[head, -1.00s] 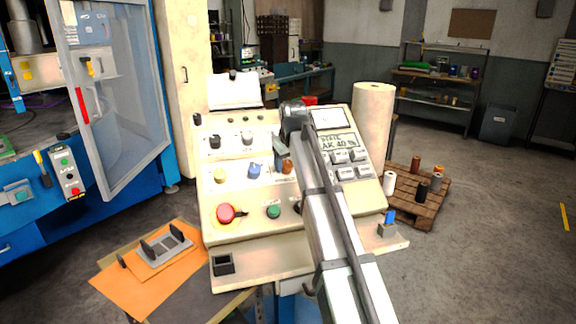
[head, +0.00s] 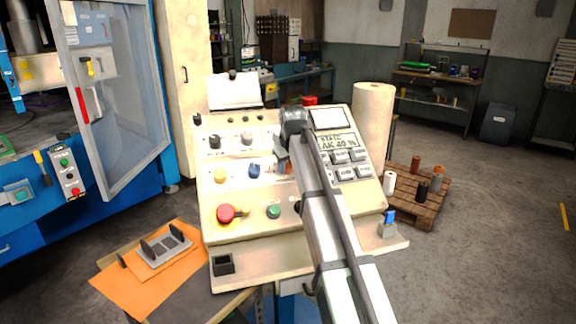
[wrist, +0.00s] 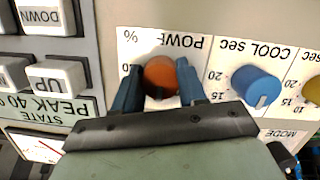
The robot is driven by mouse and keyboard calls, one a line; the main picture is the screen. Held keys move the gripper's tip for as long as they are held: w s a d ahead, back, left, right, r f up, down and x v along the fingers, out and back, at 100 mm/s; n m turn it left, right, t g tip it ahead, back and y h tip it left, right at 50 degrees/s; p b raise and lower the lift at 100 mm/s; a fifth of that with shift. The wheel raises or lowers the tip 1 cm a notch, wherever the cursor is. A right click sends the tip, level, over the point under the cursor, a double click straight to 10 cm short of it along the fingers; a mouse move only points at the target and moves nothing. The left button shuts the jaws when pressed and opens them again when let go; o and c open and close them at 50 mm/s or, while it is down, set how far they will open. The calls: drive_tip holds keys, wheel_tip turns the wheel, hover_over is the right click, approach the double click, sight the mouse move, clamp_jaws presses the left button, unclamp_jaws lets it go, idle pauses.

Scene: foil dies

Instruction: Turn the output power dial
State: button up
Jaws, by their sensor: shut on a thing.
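The output power dial is an orange-brown round knob (wrist: 160,73) under a "POWE… %" label in the wrist view. My gripper (wrist: 160,82) has one blue finger on each side of it and is shut on it. In the head view my gripper (head: 284,158) is at the upper middle of the sloped control panel (head: 250,236), and my arm and fingers hide most of the dial. The display (head: 338,143) on the panel reads 40 %; in the wrist view it reads "STATE PEAK 40" upside down (wrist: 55,115).
A blue cooling knob (wrist: 256,86) stands close beside the dial, with a yellow knob (wrist: 313,88) beyond it. Grey UP and DOWN buttons (wrist: 55,77) lie on the other side. A red mushroom button (head: 225,213) and green button (head: 273,211) sit lower on the panel.

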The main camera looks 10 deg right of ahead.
drive_tip(key=shift+c, duration=1)
drive_tip(key=m, duration=0.3)
drive_tip(key=shift+m+y, duration=0.4)
drive_tip(key=m+y, duration=0.1)
drive_tip(key=m, duration=0.7)
drive_tip(key=shift+y, duration=0.4)
drive_tip(key=shift+m+t+y, duration=0.3)
drive_tip(key=shift+m+t, duration=0.2)
drive_tip(key=shift+m, duration=2.1)
